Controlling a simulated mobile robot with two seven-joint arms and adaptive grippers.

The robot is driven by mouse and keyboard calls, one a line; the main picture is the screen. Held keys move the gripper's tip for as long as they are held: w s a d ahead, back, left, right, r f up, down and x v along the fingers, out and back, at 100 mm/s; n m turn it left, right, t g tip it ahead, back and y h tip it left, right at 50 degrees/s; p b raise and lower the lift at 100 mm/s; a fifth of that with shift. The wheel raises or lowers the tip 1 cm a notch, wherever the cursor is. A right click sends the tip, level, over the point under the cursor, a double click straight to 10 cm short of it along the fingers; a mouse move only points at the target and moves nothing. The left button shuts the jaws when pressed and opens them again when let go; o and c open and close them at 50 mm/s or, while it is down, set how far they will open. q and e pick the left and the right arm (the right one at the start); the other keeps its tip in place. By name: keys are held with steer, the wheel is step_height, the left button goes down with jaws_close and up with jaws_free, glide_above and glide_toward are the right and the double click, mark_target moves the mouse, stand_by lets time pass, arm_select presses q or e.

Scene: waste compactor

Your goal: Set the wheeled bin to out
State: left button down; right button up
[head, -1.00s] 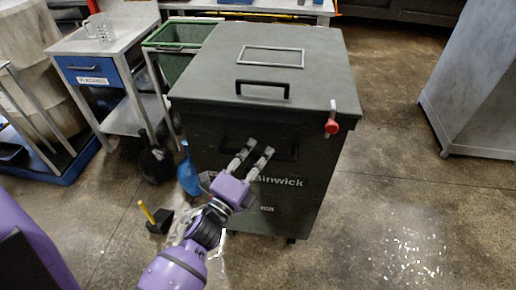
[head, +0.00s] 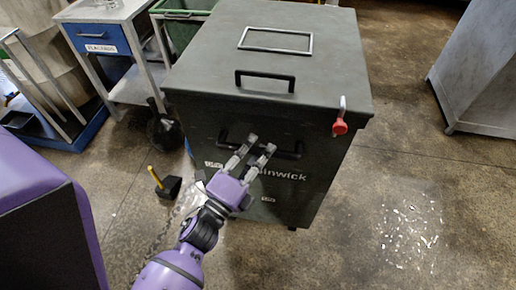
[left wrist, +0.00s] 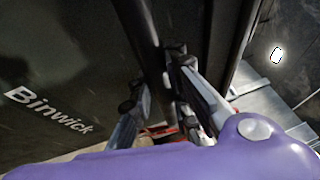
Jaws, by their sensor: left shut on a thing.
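The wheeled bin (head: 230,110) is a dark green box lettered "Binwick", with a flat lid, in the middle of the head view. Its lid carries a black handle (head: 265,80), and a red lever (head: 340,126) sits at its right corner. My left gripper (head: 260,145) is shut on the dark front handle (head: 290,153). In the left wrist view my left gripper (left wrist: 160,100) has its fingers around a dark bar beside the lettered front (left wrist: 48,108). The fingers hide part of the handle. My right gripper is not in view.
At the left stand a table with a blue drawer (head: 100,36) and a metal-framed cart (head: 50,90). A black container (head: 165,132) and a yellow-handled black object (head: 168,187) are on the floor beside the bin. A grey cabinet (head: 485,75) stands right. Floor (head: 390,190) at right is mostly clear.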

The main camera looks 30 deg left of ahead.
arm_select(q)
steer(key=c, duration=1.6)
jaws_free()
steer(key=shift+c, duration=0.2)
steer(key=v, duration=1.2)
steer(key=shift+f, duration=0.15)
